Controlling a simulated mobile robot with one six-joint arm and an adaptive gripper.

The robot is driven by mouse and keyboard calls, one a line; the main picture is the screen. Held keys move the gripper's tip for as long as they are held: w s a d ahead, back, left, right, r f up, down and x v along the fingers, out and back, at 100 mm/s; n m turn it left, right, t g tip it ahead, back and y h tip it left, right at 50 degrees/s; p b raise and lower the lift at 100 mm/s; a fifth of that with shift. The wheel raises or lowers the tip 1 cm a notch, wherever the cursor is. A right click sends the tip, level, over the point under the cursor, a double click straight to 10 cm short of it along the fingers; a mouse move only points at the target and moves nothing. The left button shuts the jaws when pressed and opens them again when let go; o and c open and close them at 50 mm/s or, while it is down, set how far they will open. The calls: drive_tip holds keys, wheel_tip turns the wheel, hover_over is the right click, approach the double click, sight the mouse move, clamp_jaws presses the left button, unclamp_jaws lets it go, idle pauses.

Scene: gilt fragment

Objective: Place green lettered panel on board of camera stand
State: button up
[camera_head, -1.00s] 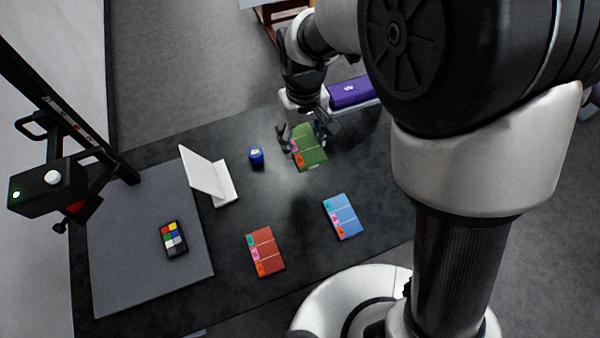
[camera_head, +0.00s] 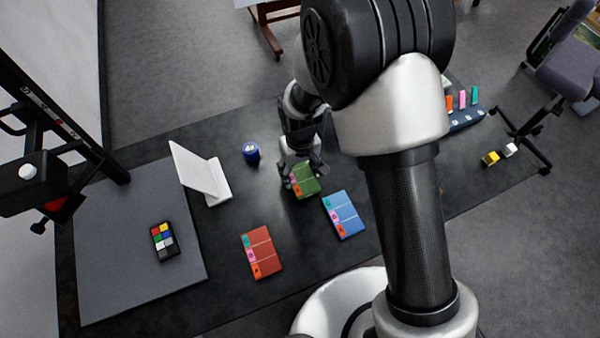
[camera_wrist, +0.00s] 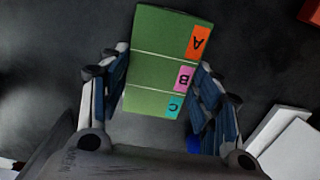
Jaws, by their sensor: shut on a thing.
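The green lettered panel (camera_head: 306,182) has orange, pink and teal tabs marked A, B and C. My gripper (camera_head: 302,176) is shut on it, with a finger along each side in the wrist view, where the panel (camera_wrist: 160,70) shows between the fingers. I cannot tell how far it is above the table. The camera stand is at the left, with a flat grey board (camera_head: 120,260) at its base and a dark upright post (camera_head: 60,110). A small colour chart (camera_head: 163,241) lies on the board's right part.
A red panel (camera_head: 262,252) and a blue panel (camera_head: 344,214) lie on the black table (camera_head: 215,270). A white folded stand (camera_head: 205,175) and a blue jar (camera_head: 251,152) stand between the green panel and the board. Bare table lies left of the red panel.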

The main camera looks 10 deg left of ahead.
sight(300, 173)
drive_tip(key=shift+f, duration=0.55)
drive_tip(key=shift+f, duration=0.15)
drive_tip(key=o, duration=1.1)
wheel_tip(300, 173, up, 12)
drive_tip(key=p, duration=0.3)
drive_tip(key=shift+r, duration=0.2)
